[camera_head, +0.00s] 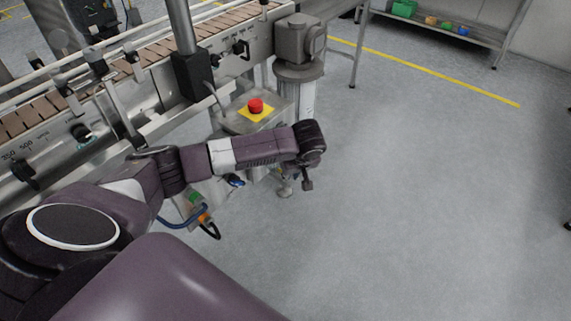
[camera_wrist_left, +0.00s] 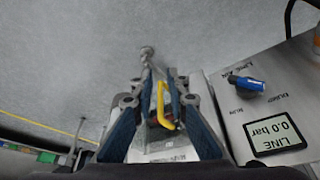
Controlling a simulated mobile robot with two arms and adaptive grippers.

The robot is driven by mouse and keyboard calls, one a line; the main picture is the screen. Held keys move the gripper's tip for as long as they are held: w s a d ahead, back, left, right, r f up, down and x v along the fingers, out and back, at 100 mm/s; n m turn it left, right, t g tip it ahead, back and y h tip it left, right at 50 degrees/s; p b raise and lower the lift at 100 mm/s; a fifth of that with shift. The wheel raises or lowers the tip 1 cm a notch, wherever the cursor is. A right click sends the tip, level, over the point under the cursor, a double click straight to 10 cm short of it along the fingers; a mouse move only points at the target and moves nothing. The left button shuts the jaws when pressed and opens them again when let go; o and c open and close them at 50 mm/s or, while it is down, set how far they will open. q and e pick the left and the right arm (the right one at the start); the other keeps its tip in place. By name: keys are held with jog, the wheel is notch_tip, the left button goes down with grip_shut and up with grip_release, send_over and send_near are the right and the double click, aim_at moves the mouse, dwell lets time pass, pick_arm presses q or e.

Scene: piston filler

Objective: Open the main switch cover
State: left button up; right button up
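In the left wrist view a small yellow part (camera_wrist_left: 163,106), which looks like the main switch cover seen edge-on, stands up from a grey panel (camera_wrist_left: 160,147). Something dark and reddish shows beside it, mostly hidden. My left gripper (camera_wrist_left: 158,95) has its two fingers spread on either side of the yellow part, with a gap visible to each. In the head view my left gripper (camera_head: 307,185) points down beside the machine's control box, and my forearm hides the switch there. My right gripper is in neither view.
A blue valve handle (camera_wrist_left: 250,84) and a pressure display (camera_wrist_left: 274,135) sit on the panel to the right. A red emergency button (camera_head: 256,105) on a yellow plate stands behind my left arm. The conveyor (camera_head: 150,55) runs behind. Floor at right is clear.

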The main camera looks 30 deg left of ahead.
pick_arm(q)
jog(key=w+a, duration=0.2)
jog(key=w+a+b, duration=0.1)
jog(key=w+a, duration=0.1)
jog(key=a, duration=0.1)
jog(key=shift+f, duration=0.6)
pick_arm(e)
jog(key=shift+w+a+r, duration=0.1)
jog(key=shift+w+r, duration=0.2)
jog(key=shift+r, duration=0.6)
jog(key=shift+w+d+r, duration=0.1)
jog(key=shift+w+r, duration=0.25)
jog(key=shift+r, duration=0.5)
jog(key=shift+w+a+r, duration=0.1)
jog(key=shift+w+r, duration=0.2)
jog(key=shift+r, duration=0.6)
pick_arm(q)
grip_shut()
jog(key=shift+w, duration=0.1)
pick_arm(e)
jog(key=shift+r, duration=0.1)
pick_arm(q)
jog(key=shift+d+r, duration=0.1)
